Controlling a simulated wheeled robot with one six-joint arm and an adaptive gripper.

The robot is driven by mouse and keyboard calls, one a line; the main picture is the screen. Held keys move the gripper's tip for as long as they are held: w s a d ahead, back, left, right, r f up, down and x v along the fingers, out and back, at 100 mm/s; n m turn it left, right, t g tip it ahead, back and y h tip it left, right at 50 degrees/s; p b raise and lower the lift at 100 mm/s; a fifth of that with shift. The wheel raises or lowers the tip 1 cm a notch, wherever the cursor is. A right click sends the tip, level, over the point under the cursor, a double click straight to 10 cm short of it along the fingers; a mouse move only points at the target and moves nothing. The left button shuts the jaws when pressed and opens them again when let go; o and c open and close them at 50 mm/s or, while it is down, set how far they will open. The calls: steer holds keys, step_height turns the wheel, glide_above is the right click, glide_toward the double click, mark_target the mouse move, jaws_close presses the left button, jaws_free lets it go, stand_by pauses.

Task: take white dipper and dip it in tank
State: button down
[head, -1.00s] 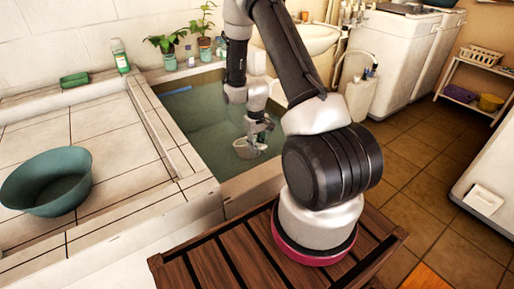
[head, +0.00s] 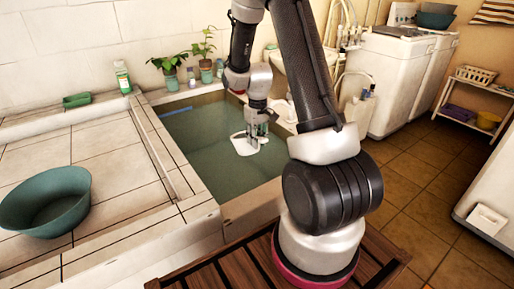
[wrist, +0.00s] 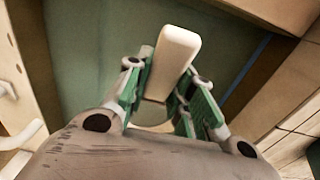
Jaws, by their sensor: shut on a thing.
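The white dipper (head: 246,143) is held by my gripper (head: 257,128) over the tank (head: 205,150) of greenish water. In the head view the dipper looks tilted and sits at or just above the water; I cannot tell if it touches. In the wrist view the dipper's white handle (wrist: 173,55) lies between the green fingers of my gripper (wrist: 165,90), which are shut on it. The dipper's bowl is mostly hidden behind the gripper body in that view.
The tank's tiled walls (head: 165,165) surround the water. A green basin (head: 45,203) stands on the tiled ledge at left. Potted plants (head: 170,75) and a bottle (head: 122,78) line the back edge. White washing machines (head: 400,75) stand at the back right.

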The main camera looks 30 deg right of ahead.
step_height(320, 180, up, 13)
steer(key=t, duration=0.1)
stand_by(0.5)
stand_by(0.3)
